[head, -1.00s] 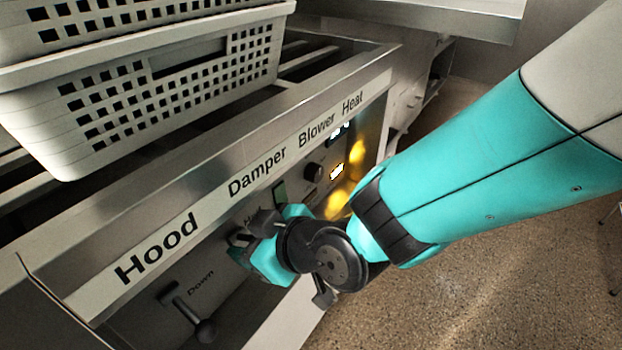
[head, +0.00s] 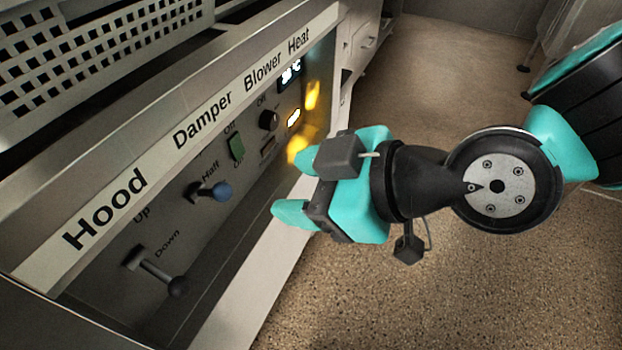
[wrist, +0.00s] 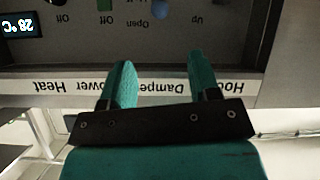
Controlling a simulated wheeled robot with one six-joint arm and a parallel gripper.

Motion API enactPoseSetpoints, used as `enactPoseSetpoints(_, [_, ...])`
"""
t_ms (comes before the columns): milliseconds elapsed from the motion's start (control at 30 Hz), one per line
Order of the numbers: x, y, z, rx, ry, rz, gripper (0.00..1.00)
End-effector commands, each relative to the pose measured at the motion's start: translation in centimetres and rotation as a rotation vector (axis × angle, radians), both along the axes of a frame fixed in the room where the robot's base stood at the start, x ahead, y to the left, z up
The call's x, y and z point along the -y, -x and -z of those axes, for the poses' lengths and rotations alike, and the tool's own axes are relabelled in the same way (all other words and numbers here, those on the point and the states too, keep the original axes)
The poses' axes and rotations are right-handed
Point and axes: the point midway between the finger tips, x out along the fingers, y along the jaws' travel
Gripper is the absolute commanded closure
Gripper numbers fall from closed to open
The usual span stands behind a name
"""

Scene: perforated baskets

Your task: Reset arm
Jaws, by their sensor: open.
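My gripper (head: 291,186) is teal with a dark wrist and sits in front of the control panel (head: 200,228), at the right of it in the head view. Its two fingers are apart with nothing between them. It also shows in the wrist view (wrist: 160,75), with its fingers spread toward the panel, whose lettering appears upside down. My gripper looks clear of the knobs and levers.
The panel carries a Hood lever (head: 160,272), a blue damper knob (head: 220,191), a green switch (head: 236,147), a black knob (head: 269,120) and a lit display (head: 290,72). A white perforated basket (head: 75,62) stands above. Open floor (head: 430,290) lies at the right.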

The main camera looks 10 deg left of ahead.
Motion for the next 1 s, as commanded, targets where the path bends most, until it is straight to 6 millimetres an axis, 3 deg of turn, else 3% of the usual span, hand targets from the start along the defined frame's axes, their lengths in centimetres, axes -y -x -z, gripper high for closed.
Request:
enactPoseSetpoints(667, [0.5,0.0,-0.3,-0.009,0.006,0.006,0.44])
enactPoseSetpoints(767, [1.9,-0.6,-0.5,-0.068,0.039,0.041,0.44])
enactPoseSetpoints(833, [3.9,-1.2,-0.8,-0.150,0.087,0.093,0.44])
enactPoseSetpoints(1000, [10.7,-1.7,-1.4,-0.415,0.248,0.294,0.44])
